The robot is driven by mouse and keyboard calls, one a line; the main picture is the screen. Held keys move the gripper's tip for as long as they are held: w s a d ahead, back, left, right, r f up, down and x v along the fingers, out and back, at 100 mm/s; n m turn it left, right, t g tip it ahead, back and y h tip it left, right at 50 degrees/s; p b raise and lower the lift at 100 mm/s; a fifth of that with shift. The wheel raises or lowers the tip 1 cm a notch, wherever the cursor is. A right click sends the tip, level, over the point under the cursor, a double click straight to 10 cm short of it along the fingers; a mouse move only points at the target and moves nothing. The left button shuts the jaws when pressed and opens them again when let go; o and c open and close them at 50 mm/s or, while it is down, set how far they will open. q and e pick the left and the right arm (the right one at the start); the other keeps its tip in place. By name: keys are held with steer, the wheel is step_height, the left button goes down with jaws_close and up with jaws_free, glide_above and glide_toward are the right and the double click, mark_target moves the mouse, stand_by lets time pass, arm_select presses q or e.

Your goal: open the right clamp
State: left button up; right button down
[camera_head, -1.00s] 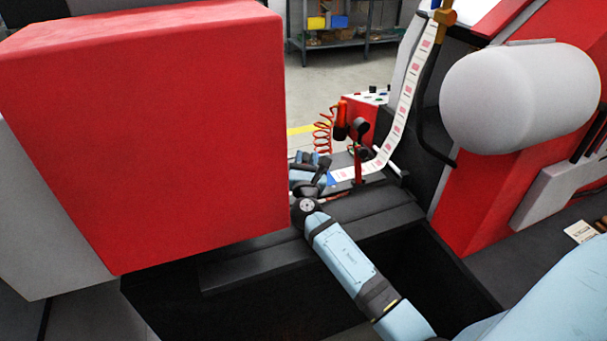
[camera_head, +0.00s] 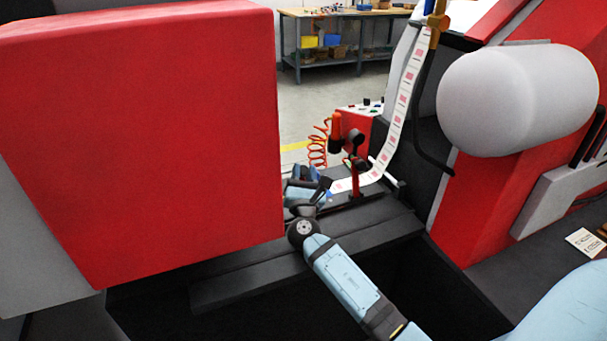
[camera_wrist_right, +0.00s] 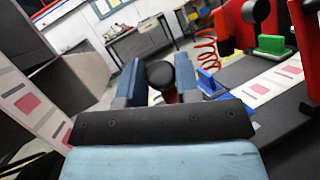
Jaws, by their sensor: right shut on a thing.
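In the head view my right gripper (camera_head: 316,187) is low beside the label path, partly hidden by the big red housing. In the right wrist view its two blue fingers (camera_wrist_right: 160,82) are shut on a clamp handle with a round black knob (camera_wrist_right: 160,74) and a bit of red below it. The rest of this clamp is hidden behind the gripper. A blue pad (camera_wrist_right: 208,82) shows just right of the fingers. A second red clamp with a black knob (camera_head: 356,140) stands upright farther back, near a green pad (camera_wrist_right: 272,45). My left gripper is not in view.
The red housing (camera_head: 140,140) fills the left of the head view. The label strip (camera_head: 402,100) runs down past the clamps. A coiled red hose (camera_head: 318,148) hangs behind. A white roller (camera_head: 520,97) is at the right. A dark opening (camera_head: 400,275) lies below my forearm.

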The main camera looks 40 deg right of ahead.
steer(key=shift+r, duration=0.4)
stand_by(0.3)
steer(key=c, duration=0.9)
jaws_free()
steer(key=shift+s, duration=0.1)
steer(key=shift+o, duration=0.2)
steer(key=shift+f, duration=0.2)
steer(key=shift+s+a+f, duration=0.1)
steer(key=shift+s+a, duration=0.15)
steer(key=v, duration=1.1)
steer(key=shift+s, duration=0.25)
steer(key=shift+v, duration=0.8)
